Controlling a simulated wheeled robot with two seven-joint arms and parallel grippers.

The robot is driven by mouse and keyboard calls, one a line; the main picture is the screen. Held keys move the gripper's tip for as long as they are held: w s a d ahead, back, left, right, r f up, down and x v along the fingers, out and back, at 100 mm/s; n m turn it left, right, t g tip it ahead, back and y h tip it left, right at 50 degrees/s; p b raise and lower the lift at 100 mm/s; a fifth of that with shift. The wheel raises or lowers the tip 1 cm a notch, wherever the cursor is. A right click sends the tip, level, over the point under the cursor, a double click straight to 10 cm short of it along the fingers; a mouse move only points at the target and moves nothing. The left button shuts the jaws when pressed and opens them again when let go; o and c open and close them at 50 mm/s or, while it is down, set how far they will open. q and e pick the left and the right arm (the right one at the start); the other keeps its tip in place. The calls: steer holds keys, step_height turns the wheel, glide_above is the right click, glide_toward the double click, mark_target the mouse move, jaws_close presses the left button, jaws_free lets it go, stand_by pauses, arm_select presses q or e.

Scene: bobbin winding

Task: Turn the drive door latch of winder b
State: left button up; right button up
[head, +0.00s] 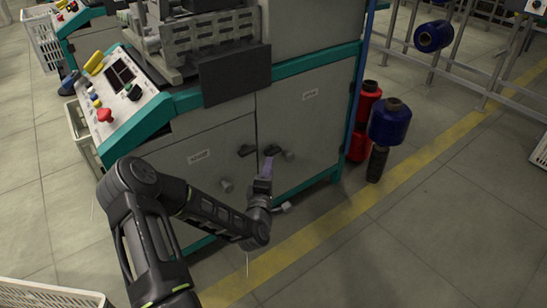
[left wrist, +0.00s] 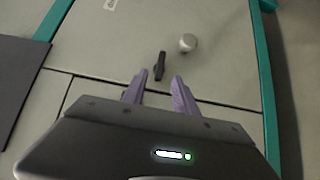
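The winder (head: 215,140) has two grey lower doors with a vertical seam between them. A dark latch (head: 245,150) sits on the left door and another dark latch (head: 272,150) on the right door, beside the seam. My left gripper (head: 267,168) is just below the right-door latch. In the left wrist view, my left gripper (left wrist: 158,88) is open, its two purple fingers apart and empty. The dark latch (left wrist: 160,65) lies just ahead of the gap between them, with a round grey knob (left wrist: 188,42) beyond. Whether anything touches is unclear. My right gripper is not in view.
A control panel (head: 112,90) with a red button juts out at the left. Blue (head: 390,122) and red (head: 368,100) bobbins stand right of the cabinet. A dark plate (head: 235,75) hangs above the doors. Floor in front is mostly free; a white crate (head: 45,293) is at bottom left.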

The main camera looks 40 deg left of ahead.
mark_target(272, 155)
arm_select(q)
steer(key=b+x, duration=0.2)
steer(key=x, duration=0.4)
steer(key=shift+w+a, duration=0.2)
steer(key=shift+w, duration=0.05)
steer(key=shift+c, duration=0.5)
jaws_close()
